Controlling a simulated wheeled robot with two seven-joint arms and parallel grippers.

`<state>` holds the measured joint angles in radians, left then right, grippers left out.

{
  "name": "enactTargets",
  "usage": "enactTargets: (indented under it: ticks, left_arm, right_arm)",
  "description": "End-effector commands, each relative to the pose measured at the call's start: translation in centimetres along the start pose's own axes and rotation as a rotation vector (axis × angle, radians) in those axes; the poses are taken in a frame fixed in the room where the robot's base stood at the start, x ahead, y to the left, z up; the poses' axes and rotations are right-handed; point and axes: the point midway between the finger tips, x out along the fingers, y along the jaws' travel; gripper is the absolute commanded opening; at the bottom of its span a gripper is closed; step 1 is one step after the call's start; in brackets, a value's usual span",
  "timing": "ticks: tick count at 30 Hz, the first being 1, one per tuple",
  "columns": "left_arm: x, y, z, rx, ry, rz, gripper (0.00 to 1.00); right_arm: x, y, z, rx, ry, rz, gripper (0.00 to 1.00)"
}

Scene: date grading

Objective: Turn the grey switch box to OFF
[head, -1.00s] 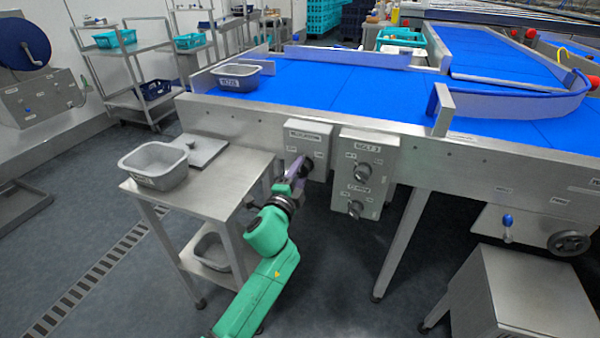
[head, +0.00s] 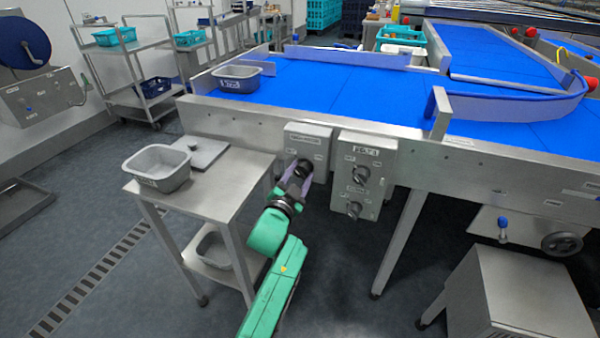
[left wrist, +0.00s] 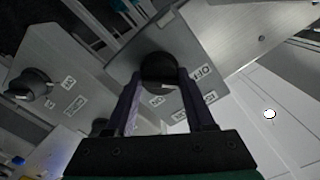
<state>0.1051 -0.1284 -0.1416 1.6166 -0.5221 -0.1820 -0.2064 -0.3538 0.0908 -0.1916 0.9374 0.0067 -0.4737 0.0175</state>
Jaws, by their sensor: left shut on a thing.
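The grey switch box (head: 309,138) hangs under the front rail of the blue conveyor, with a printed plate at its top. Its dark round knob shows in the left wrist view (left wrist: 158,68), with a label reading OFF to its right and other small labels below it. My left gripper (head: 302,168) reaches up to the box from below. Its two fingers are shut on the knob, one on each side, as the left wrist view shows. The fingers partly hide the knob in the head view, and I cannot read its pointer position. My right gripper is out of view.
A second grey box (head: 378,153) with two knobs hangs close on the right. A steel table (head: 230,190) with a grey tub (head: 157,180) stands left of my arm. Another tub (head: 238,85) sits on the blue belt (head: 340,92). Floor is free below the boxes.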

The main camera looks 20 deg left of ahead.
Motion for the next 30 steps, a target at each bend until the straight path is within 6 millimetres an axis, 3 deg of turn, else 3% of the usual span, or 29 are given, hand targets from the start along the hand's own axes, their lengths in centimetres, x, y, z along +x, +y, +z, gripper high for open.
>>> enactTargets:
  ticks: [17, 18, 20, 30]
  left_arm:
    - [-0.02, 0.11, 0.12, -0.039, -0.002, 0.002, 0.0]
    - [-0.02, 0.11, 0.12, -0.039, -0.002, 0.002, 0.65]
    - [-0.02, 0.11, 0.11, -0.038, -0.002, 0.002, 0.84]
    - [-0.23, 0.03, 0.05, -0.035, -0.001, 0.001, 0.84]
  right_arm:
    - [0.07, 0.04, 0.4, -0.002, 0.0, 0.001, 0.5]
    - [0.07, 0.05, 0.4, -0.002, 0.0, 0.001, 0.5]
    - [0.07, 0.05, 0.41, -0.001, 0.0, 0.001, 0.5]
    - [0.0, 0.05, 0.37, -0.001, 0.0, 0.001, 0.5]
